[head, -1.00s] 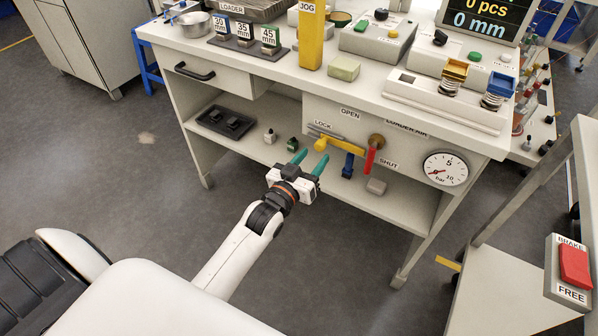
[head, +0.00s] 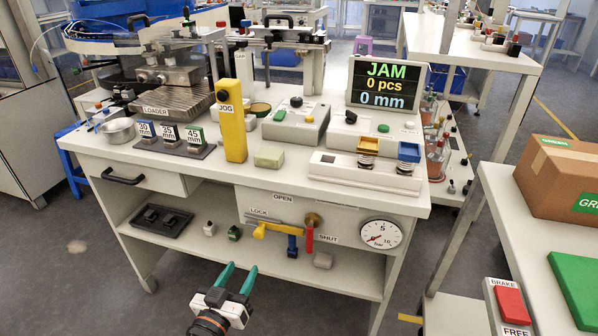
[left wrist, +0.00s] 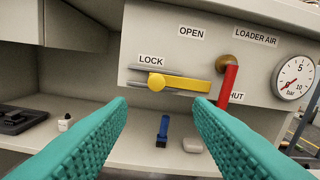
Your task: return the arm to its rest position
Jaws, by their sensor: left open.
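My left gripper (head: 242,267) is open and empty, in front of the bench's lower shelf in the head view. In the left wrist view its two teal fingers (left wrist: 160,102) are spread wide, with nothing between them. Behind them is the panel with a yellow lock lever (left wrist: 178,84) lying level by the LOCK label, and a red handle (left wrist: 228,86) pointing down toward SHUT. In the head view the yellow lever (head: 272,229) and red handle (head: 309,235) show beyond the gripper, apart from it. My right gripper is not in view.
The bench top (head: 225,172) holds a yellow JOG post (head: 231,130) and a screen (head: 388,84) reading JAM. The shelf holds a black tray (head: 160,220) and small parts. A side table with a cardboard box (head: 560,180) stands right. Open floor lies left of the gripper.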

